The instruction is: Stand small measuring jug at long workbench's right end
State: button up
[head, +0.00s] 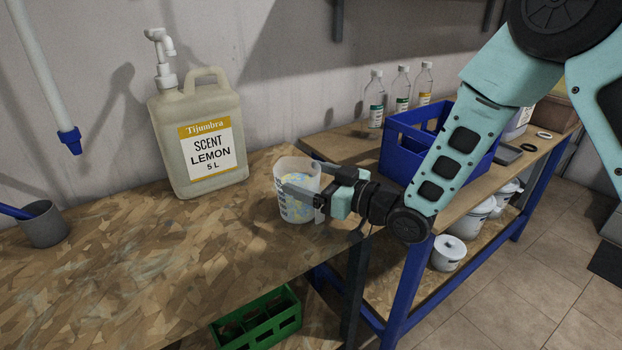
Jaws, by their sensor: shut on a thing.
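The small measuring jug (297,171) is a translucent white cup with blue and yellow markings. It is upright at the right end of the long workbench (130,270), which has a worn chipboard top. My gripper (302,192) comes in from the right and is shut on the jug, with its fingers around the jug's side. The jug's base is at or very close to the bench top; I cannot tell whether it touches. The fingers hide part of the jug's right side.
A large lemon scent jug with a pump (199,140) stands behind left. A grey pot (43,224) is at the far left. A second blue-framed bench (408,280) adjoins on the right, with a blue crate (400,152) and bottles (376,100). The front bench area is clear.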

jog(key=o, duration=1.3)
